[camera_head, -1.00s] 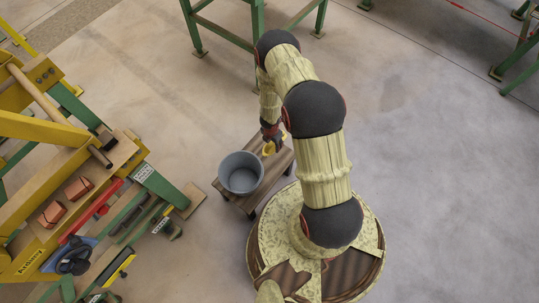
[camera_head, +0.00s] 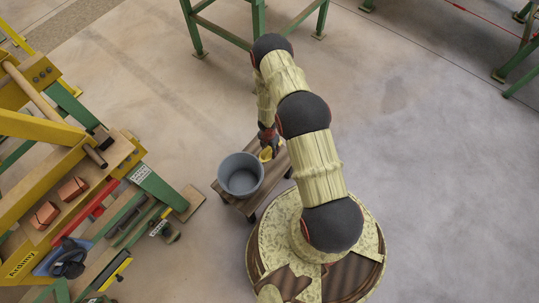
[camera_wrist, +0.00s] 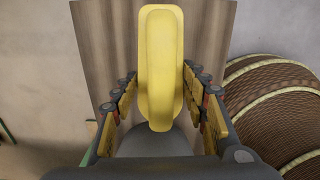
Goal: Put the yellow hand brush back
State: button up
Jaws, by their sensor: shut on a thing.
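The yellow hand brush (camera_wrist: 160,62) is between the fingers of my gripper (camera_wrist: 160,108) in the wrist view, its long yellow body pointing up the picture. My gripper is shut on it. In the head view, a small yellow part of the brush (camera_head: 266,154) shows below my gripper (camera_head: 268,142), over the small wooden stool (camera_head: 238,203) and right beside the grey bucket (camera_head: 241,174). The arm hides part of the brush there. I cannot tell whether the brush touches the stool top.
The grey bucket stands on the stool. A yellow and green machine (camera_head: 110,165) with red bricks (camera_head: 72,189) fills the left side. A green-legged frame (camera_head: 258,18) stands at the back. The floor between is clear.

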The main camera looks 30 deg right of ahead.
jog(key=shift+f+b, duration=0.8)
jog(key=shift+f, duration=1.2)
jog(key=shift+r, duration=0.1)
jog(key=o, duration=1.5)
jog(key=shift+o, duration=0.2)
